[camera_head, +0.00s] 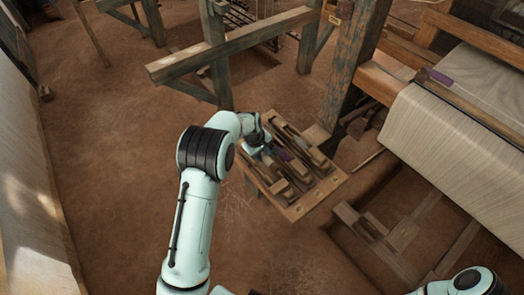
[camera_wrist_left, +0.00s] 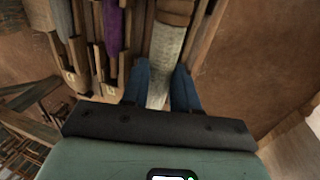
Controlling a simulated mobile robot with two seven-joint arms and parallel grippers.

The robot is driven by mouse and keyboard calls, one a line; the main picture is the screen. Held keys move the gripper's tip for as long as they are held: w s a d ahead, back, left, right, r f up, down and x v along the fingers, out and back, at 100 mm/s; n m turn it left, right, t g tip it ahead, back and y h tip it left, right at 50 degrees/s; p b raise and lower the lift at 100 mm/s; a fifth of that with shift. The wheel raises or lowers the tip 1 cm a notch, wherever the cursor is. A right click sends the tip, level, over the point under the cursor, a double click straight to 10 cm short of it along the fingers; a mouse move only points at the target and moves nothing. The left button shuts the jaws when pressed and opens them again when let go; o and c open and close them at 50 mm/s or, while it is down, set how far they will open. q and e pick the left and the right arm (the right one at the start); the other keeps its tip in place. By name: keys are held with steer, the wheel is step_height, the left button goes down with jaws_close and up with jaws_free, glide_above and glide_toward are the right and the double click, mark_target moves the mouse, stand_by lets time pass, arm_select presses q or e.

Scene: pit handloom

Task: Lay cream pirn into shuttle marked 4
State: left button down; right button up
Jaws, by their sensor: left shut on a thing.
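The cream pirn (camera_wrist_left: 166,48) is between the blue fingers of my left gripper (camera_wrist_left: 160,90), which is shut on it. A wooden wall runs along each side of the pirn; I cannot tell whether it lies in that shuttle or just above it. In the head view my left gripper (camera_head: 262,147) is over the upper left part of the shuttle board and hides part of it. Shuttles lie side by side on the board; their small yellow marks are too small to read. One shuttle holds a purple pirn (camera_wrist_left: 114,28). My right gripper is out of view.
The shuttle board (camera_head: 327,188) stands beside a loom post (camera_head: 350,65). A wooden beam (camera_head: 235,47) crosses behind it. The loom's cloth (camera_head: 450,115) is at the right, with a pit below it. The earth floor (camera_head: 110,130) at the left is clear.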

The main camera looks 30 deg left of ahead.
arm_select(q)
steer(key=x, duration=0.1)
steer(key=b+x, duration=0.1)
steer(key=x, duration=0.1)
steer(key=shift+s+a+f, duration=0.1)
steer(key=shift+s+a, duration=0.05)
steer(key=shift+s, duration=0.25)
steer(key=shift+s+b+x, duration=0.25)
steer(key=shift+b+x, duration=0.4)
steer(key=shift+x, duration=0.5)
steer(key=shift+a+f, duration=0.1)
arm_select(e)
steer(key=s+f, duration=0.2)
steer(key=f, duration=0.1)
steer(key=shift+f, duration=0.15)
arm_select(q)
steer(key=shift+w, duration=0.1)
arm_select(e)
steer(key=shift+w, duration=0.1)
arm_select(q)
steer(key=c, duration=0.8)
jaws_free()
